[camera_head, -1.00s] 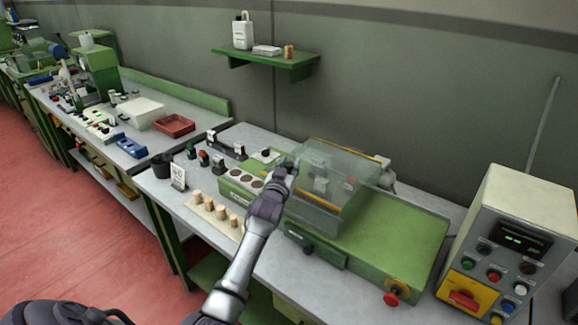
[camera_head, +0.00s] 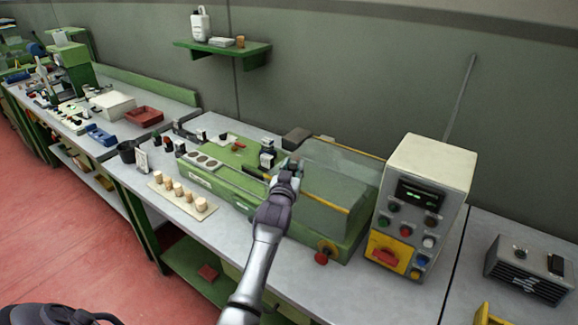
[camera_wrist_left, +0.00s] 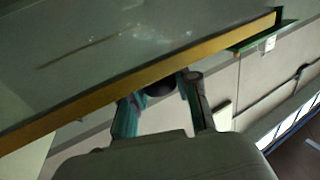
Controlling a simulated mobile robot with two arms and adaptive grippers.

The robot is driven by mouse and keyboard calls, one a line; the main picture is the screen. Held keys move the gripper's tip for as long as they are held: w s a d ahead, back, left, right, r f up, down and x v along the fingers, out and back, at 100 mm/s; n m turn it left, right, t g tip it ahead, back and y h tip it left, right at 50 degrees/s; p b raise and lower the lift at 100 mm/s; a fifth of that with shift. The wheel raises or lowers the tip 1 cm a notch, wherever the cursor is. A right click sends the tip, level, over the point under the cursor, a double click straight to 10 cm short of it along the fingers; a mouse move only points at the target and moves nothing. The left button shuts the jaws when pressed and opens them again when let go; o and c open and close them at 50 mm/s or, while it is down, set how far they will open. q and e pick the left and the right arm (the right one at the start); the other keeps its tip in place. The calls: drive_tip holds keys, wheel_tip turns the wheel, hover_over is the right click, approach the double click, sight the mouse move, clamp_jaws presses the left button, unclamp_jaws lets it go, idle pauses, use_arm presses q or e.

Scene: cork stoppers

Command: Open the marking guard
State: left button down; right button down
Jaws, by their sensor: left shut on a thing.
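The marking guard (camera_head: 335,178) is a clear box-like cover with a yellow lower edge. It sits over the right end of the green marking machine (camera_head: 222,184), close to the control box. My left gripper (camera_head: 291,168) is at the guard's left end. In the left wrist view the fingers (camera_wrist_left: 160,97) are shut on a dark knob (camera_wrist_left: 160,84) beside the guard's yellow edge (camera_wrist_left: 150,75). The machine's left and middle parts are uncovered, with a dark marking head (camera_head: 267,155) standing there.
A control box (camera_head: 420,205) stands just right of the guard. A board of cork stoppers (camera_head: 183,196) lies in front of the machine at left. A grey unit (camera_head: 530,270) stands far right.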

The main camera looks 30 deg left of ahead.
use_arm(q)
drive_tip(key=shift+s+d+f, duration=0.1)
drive_tip(key=shift+d, duration=0.75)
use_arm(e)
drive_tip(key=shift+a, duration=0.25)
use_arm(q)
drive_tip(key=c, duration=1.1)
unclamp_jaws()
drive_tip(key=shift+o, duration=1.3)
use_arm(e)
drive_tip(key=shift+d, duration=0.15)
drive_tip(key=shift+d, duration=0.1)
use_arm(q)
drive_tip(key=v, duration=1.2)
